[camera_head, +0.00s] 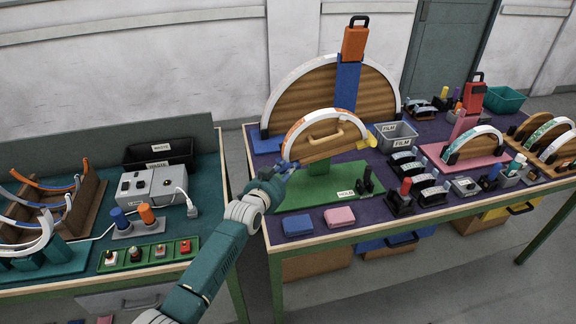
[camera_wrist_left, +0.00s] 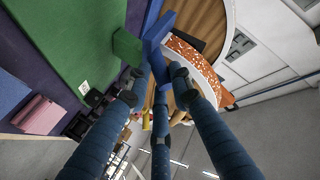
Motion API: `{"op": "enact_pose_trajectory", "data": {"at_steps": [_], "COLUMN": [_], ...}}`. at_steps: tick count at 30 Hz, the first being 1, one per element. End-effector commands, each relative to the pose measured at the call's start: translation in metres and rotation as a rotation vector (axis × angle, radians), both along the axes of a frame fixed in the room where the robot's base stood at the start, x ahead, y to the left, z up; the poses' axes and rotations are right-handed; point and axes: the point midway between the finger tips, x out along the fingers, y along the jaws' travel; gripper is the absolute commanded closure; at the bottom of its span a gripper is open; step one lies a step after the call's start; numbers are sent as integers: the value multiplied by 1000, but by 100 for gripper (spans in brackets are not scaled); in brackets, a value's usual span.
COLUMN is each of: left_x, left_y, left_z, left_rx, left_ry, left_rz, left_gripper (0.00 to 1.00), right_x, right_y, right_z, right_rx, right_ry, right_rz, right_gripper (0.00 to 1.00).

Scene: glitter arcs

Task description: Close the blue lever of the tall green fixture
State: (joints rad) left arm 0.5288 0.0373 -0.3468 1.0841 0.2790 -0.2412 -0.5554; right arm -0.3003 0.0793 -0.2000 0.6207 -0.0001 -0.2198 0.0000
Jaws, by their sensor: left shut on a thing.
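The tall green fixture (camera_head: 318,168) stands on a green board on the purple table and holds a wooden half-disc with a white and orange glitter arc (camera_head: 310,127). Its blue lever (camera_head: 287,164) is at the arc's left end; a yellow lever (camera_head: 353,122) is at the right end. My left gripper (camera_head: 279,173) is at the blue lever, shut on it. In the left wrist view, the blue lever (camera_wrist_left: 157,45) runs down between my fingers (camera_wrist_left: 157,82), close beside the arc's end. Its exact angle is hard to judge. My right gripper is not in view.
A larger arch (camera_head: 383,77) with an orange-topped blue clamp (camera_head: 347,80) stands close behind. Blue (camera_head: 297,225) and pink (camera_head: 339,216) pads lie at the front edge. A bench with a grey control box (camera_head: 153,188) is left, across a narrow gap.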

Motion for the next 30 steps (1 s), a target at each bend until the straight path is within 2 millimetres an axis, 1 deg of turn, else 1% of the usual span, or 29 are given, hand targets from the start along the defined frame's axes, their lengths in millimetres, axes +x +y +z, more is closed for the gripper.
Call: {"op": "enact_pose_trajectory", "data": {"at_steps": [1, 4, 9, 15, 21, 30], "left_x": [3, 6, 9, 12, 13, 13], "left_y": [8, 10, 12, 13, 14, 15], "left_z": [6, 7, 7, 9, 9, 9], "left_rx": [-1, -24, -57, -84, -94, -94], "left_ry": [33, 100, 199, 276, 311, 315], "left_rz": [-1, -14, -36, -50, -57, -58], "left_gripper": [100, 100, 100, 100, 100, 100], "right_x": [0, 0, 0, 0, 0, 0], "right_y": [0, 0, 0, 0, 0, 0], "right_z": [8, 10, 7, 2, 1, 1], "right_rx": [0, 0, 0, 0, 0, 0], "right_ry": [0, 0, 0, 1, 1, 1], "right_rz": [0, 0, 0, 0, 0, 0], "right_gripper": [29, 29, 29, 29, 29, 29]}}
